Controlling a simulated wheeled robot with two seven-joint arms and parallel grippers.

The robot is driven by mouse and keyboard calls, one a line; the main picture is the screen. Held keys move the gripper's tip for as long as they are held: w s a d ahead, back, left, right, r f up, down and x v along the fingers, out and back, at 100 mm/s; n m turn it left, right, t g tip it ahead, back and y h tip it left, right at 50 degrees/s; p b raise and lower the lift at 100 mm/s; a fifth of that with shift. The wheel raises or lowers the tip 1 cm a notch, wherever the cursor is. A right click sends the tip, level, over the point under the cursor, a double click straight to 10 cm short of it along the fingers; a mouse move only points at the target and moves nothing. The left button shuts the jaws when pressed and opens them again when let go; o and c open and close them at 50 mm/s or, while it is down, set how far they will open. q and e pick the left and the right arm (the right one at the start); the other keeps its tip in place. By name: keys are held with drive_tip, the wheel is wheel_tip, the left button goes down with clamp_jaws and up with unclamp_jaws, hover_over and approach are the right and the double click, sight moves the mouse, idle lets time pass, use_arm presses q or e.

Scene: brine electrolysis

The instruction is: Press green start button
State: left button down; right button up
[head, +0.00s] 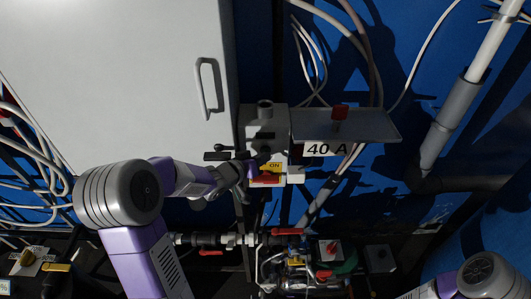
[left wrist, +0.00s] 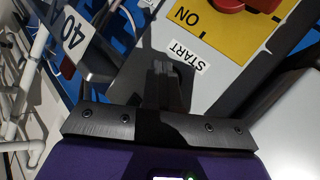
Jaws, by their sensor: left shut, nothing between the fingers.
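A grey control box (head: 262,120) carries a yellow plate (head: 274,167) marked "ON" with a red knob below it. My left gripper (head: 256,163) is in front of this box, close to the yellow plate. In the left wrist view its shut, empty fingers (left wrist: 166,82) point at the grey box face beside the white START label (left wrist: 187,56). The yellow plate (left wrist: 215,32) with its red knob (left wrist: 230,4) shows above the label. The green start button does not show in either view; I cannot tell whether the fingers touch it.
A grey shelf (head: 365,125) labelled "40 A" juts out right of the box, with a red part (head: 340,112) on it. A large light grey cabinet (head: 110,70) with a handle stands left. Pipes and red-handled valves (head: 287,231) lie below. Cables hang behind.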

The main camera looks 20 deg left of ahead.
use_arm(q)
drive_tip(key=shift+s+d, duration=0.4)
drive_tip(key=shift+s, duration=0.45)
drive_tip(key=shift+s+d+b, duration=0.3)
drive_tip(key=shift+s+d, duration=0.05)
drive_tip(key=shift+s, duration=0.4)
drive_tip(key=shift+s+d+b, duration=0.3)
drive_tip(key=shift+s+d, duration=0.1)
drive_tip(key=shift+s, duration=0.4)
drive_tip(key=shift+s+d+b, duration=0.3)
drive_tip(key=shift+s+d, duration=0.05)
drive_tip(key=shift+s, duration=0.4)
drive_tip(key=s+d+f+g+b, duration=0.3)
drive_tip(key=f, duration=0.9)
drive_tip(key=s+d+f+n+g+b, duration=0.1)
drive_tip(key=s+d+f+g+b, duration=0.2)
drive_tip(key=f, duration=0.9)
drive_tip(key=s+d+f+g+b, duration=0.2)
drive_tip(key=s+d+f+g, duration=0.15)
drive_tip(key=f, duration=0.85)
drive_tip(key=s+d+f+g+b, duration=0.1)
drive_tip(key=s+d+f+g, duration=0.3)
drive_tip(key=s+f, duration=0.4)
drive_tip(key=s, duration=0.3)
drive_tip(key=shift+s+d+f+b, duration=0.3)
drive_tip(key=shift+d+f+b, duration=0.05)
drive_tip(key=shift+f+b, duration=0.05)
